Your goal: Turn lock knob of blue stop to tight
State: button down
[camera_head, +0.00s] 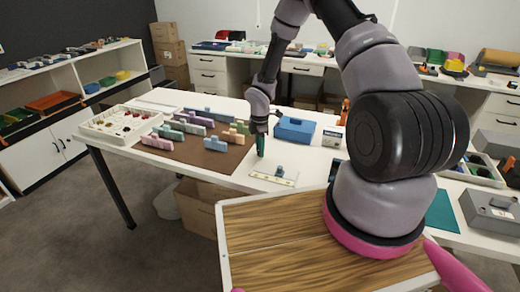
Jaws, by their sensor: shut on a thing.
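A pale rail (270,178) with marks along it lies on the white table, right of the brown mat. A small blue stop (280,171) sits on the rail. Whether its lock knob is tight or loose is too small to tell. My gripper (260,137) points down over the back left of the rail, left of the blue stop and apart from it. It appears shut on a narrow dark green piece (260,147), which stands upright below the jaws. The fingertips are small and dark, so the exact grip is unclear.
A blue box (294,130) stands behind the rail. Several pastel blocks (192,124) stand on the brown mat (206,157) to the left. A white tray (120,122) of small parts is at the far left. Bare white table shows around the rail.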

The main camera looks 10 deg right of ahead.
jog(key=m, duration=0.8)
jog(key=shift+m, duration=0.4)
jog(key=m, duration=0.4)
jog(key=shift+m, duration=2.2)
jog(key=shift+w+m, duration=0.1)
jog(key=shift+m, duration=0.2)
jog(key=c, duration=0.6)
grip_release()
